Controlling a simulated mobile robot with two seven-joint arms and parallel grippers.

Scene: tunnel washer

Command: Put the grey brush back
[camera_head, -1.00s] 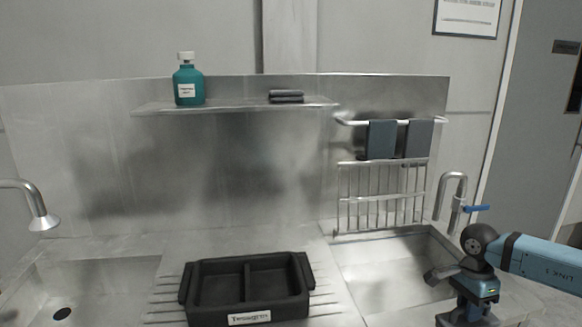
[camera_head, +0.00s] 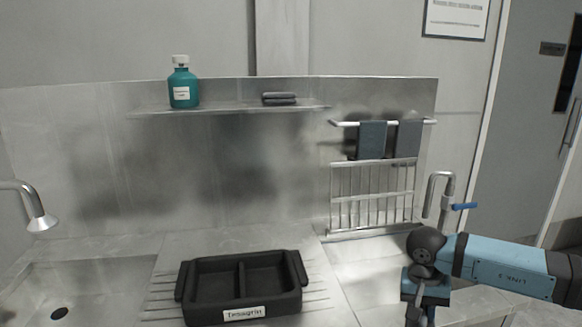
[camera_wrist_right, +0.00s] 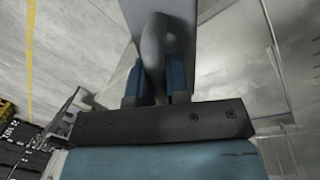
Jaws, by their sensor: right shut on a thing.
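In the right wrist view, my right gripper (camera_wrist_right: 157,92) has its two blue fingers closed on a smooth grey thing, which appears to be the grey brush (camera_wrist_right: 167,38). In the head view my right wrist is at the lower right, in front of the right basin, with the fingers and brush out of sight below. A black two-compartment tray (camera_head: 241,262) with a white label stands on the ribbed drainboard; its compartments look empty. My left gripper is not in view.
A steel shelf (camera_head: 225,108) holds a teal bottle (camera_head: 184,88) and a small dark stack (camera_head: 279,98). Two grey cloths hang on a rail (camera_head: 397,122) above a wire rack (camera_head: 372,196). A tap (camera_head: 437,195) stands by the right basin. The left basin (camera_head: 100,290) looks empty.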

